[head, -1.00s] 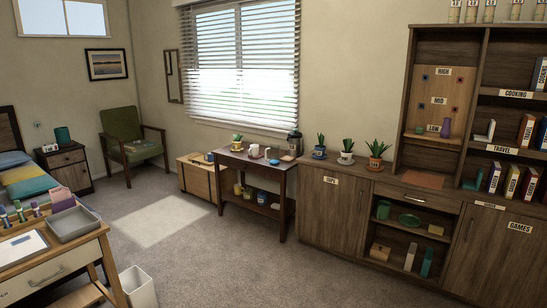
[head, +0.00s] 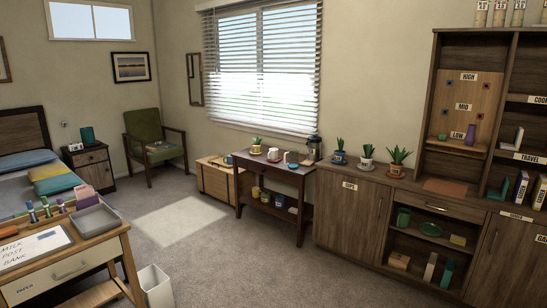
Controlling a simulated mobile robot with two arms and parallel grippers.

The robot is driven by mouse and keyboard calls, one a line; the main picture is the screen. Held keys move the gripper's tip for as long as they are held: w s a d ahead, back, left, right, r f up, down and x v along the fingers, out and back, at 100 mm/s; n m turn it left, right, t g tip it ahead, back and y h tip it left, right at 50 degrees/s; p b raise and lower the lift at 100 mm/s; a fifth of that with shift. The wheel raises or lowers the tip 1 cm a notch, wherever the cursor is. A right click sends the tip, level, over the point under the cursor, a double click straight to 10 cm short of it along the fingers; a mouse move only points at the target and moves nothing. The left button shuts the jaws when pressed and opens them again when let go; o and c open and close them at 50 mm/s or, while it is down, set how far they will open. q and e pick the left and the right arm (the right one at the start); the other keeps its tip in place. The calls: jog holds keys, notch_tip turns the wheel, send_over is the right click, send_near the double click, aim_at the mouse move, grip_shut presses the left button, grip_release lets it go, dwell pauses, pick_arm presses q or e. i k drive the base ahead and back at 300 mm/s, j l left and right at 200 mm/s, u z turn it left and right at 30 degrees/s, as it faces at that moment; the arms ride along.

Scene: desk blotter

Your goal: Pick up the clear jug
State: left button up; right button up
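I cannot make out a plainly clear jug. Neither of my grippers is in view.
A desk with a grey tray (head: 97,220) and a white bin (head: 155,287) are at the lower left. A wooden chest (head: 214,180) adjoins the side table. Potted plants stand on the cabinet (head: 340,210) at right. Carpet (head: 240,265) is open in the middle.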

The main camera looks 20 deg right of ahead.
aim_at(293, 153)
jog(key=i+l+z, duration=0.3)
jog(key=i, duration=0.6)
jog(key=i+z, duration=0.3)
jog(key=i, duration=0.6)
